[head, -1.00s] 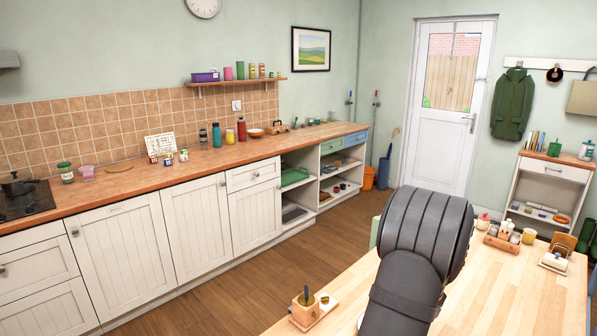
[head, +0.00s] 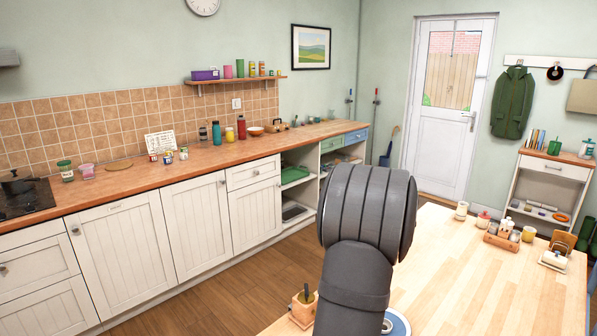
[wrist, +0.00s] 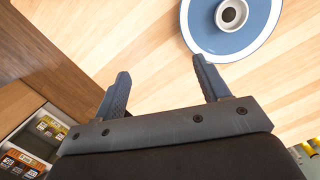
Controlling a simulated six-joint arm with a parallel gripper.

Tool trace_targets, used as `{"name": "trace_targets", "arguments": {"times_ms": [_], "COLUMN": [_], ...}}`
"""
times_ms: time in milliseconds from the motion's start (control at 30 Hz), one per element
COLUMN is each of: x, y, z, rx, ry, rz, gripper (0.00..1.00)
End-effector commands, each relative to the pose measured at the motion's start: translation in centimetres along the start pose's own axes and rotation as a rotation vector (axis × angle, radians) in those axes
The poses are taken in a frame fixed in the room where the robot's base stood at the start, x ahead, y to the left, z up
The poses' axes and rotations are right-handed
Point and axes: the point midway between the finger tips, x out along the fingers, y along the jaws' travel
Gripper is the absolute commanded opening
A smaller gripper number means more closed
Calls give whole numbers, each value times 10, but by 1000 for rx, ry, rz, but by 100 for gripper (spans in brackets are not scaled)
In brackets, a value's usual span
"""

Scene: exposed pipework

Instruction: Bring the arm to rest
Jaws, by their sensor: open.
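My gripper (wrist: 161,67) shows in the wrist view with its two dark fingers spread apart and nothing between them. Beyond the fingertips is the pale wooden table top (wrist: 120,30). A blue plate with a white rim (wrist: 203,35) lies on it at the top right, with a small white cup (wrist: 232,15) of dark content on the plate. The fingers look clear of both. In the head view my dark arm link stands over the table, and my gripper is hidden. Part of the plate (head: 400,322) shows beside the arm.
In the head view a wooden block holder (head: 303,305) stands at the table's near left edge. A condiment tray (head: 502,240), a white cup (head: 462,210) and a napkin holder (head: 562,243) stand farther back. The table's right middle is clear. The long counter (head: 130,180) runs along the left wall.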

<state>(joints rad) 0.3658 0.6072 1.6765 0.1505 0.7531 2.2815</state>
Motion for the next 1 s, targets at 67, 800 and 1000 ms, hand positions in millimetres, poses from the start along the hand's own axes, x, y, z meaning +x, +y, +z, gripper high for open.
{"name": "trace_targets", "arguments": {"times_ms": [67, 800, 1000], "x": [13, 99, 108], "y": [7, 55, 54], "z": [12, 87, 86], "rx": [-3, 1, 1], "ry": [2, 2, 0], "rz": [3, 1, 0], "gripper": [68, 68, 68]}}
